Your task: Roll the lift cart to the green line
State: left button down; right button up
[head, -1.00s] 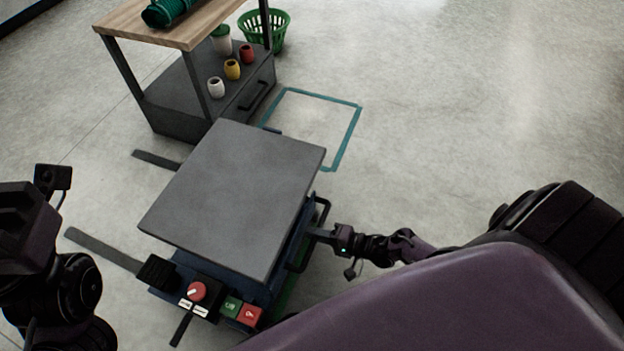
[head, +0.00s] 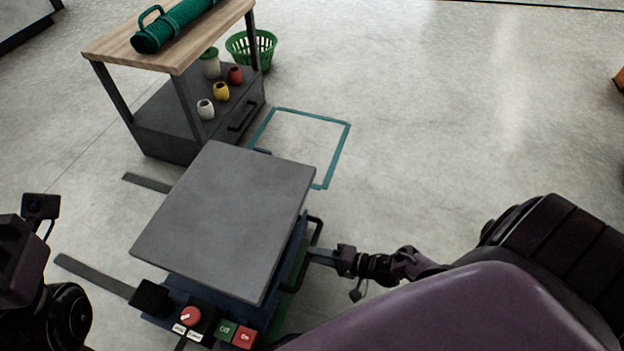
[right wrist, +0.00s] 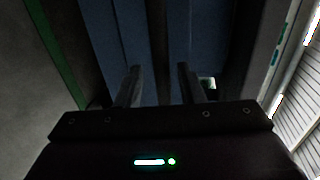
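The lift cart has a grey platform (head: 225,220) on a blue base (head: 215,287), with a black loop handle (head: 317,232) along its right side. A green line (head: 287,308) on the floor shows partly beside the cart's right side, near my body; the rest is hidden. My right gripper (head: 312,256) is at the handle.
A control panel with a red knob (head: 191,316) and green and red buttons is on the cart's near end. A wood-topped bench (head: 110,45) with a green net roll stands behind, beside a green basket (head: 262,48). A teal floor square (head: 346,145) is empty. Floor at right is clear.

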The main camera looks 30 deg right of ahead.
jog(key=p+v, duration=0.1)
jog(key=v, duration=0.4)
jog(key=shift+s+d, duration=0.2)
jog(key=shift+s, duration=0.05)
dwell(0.3)
